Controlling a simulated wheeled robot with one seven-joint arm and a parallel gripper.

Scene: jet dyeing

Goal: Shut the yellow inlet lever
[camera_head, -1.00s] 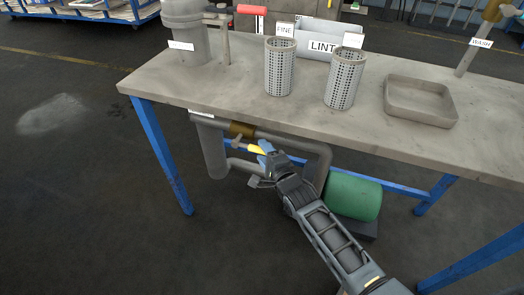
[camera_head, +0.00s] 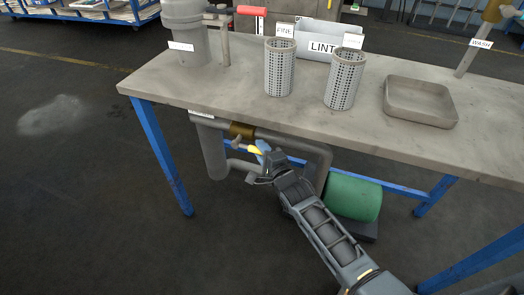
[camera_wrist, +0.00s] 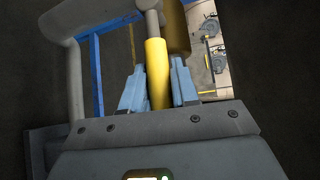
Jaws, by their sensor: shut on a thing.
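The yellow inlet lever (camera_head: 254,150) is below the bench, on a brass valve (camera_head: 241,130) in the grey pipework. In the wrist view the yellow lever (camera_wrist: 157,75) runs between the two blue fingers of my gripper (camera_wrist: 158,88), with its grey stem above and the brass valve body (camera_wrist: 175,28) beside it. My gripper (camera_head: 262,153) is shut on the lever's yellow sleeve. In the head view my fingers partly hide the lever's end.
The bench top (camera_head: 215,85) overhangs the valve, and a blue leg (camera_head: 163,158) stands to the left. Grey pipe (camera_head: 318,165) bends down just right of my gripper, near a green cylinder (camera_head: 352,196). Perforated baskets and a tray (camera_head: 420,119) stand on the bench. Floor in front is clear.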

